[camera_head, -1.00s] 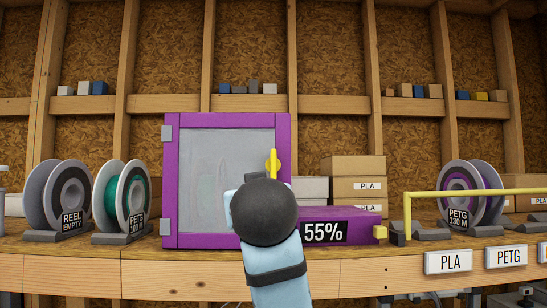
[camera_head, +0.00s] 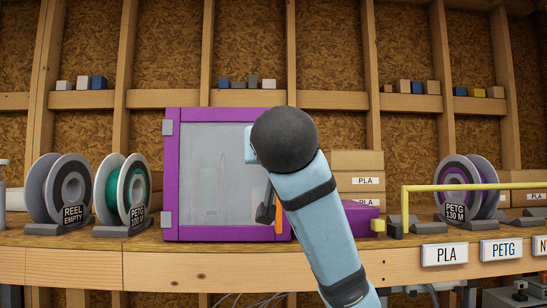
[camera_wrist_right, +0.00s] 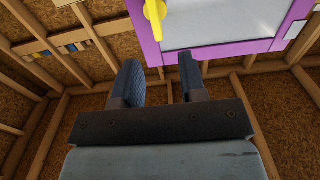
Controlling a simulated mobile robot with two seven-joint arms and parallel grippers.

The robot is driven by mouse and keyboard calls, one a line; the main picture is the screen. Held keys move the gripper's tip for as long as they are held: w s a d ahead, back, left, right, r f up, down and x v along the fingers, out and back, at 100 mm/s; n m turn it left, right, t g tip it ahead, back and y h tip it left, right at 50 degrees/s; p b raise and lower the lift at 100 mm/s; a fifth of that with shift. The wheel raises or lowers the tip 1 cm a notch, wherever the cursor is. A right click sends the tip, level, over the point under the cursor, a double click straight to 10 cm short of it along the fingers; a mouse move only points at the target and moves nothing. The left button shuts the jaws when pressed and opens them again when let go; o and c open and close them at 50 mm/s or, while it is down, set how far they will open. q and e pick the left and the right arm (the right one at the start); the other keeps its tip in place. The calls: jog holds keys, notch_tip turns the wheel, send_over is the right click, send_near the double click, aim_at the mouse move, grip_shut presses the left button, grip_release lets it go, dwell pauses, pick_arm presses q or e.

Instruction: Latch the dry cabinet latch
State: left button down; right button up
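The dry cabinet (camera_head: 220,113) stands on the bench, purple-framed, with a translucent grey door window. Its door looks closed; any small gap cannot be told. The yellow latch is hidden behind my right arm in the head view. In the right wrist view the latch (camera_wrist_right: 156,20) shows at the top, on the purple frame. My right gripper (camera_wrist_right: 160,80) is open, with nothing between its fingers, and apart from the latch. In the head view a dark finger (camera_head: 265,213) of it shows low in front of the door's right side. My left gripper is not in view.
An empty reel (camera_head: 66,190) and a green spool (camera_head: 130,192) stand left of the cabinet. A purple box (camera_head: 362,218), PLA cartons (camera_head: 357,162) and a yellow rail (camera_head: 470,187) are to the right. A purple spool (camera_head: 462,190) stands behind the rail.

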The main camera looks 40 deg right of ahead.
jog(key=x, duration=0.6)
jog(key=p+x, duration=0.1)
jog(key=x, duration=0.2)
jog(key=shift+d+f, duration=0.3)
jog(key=shift+d, duration=0.05)
grip_shut()
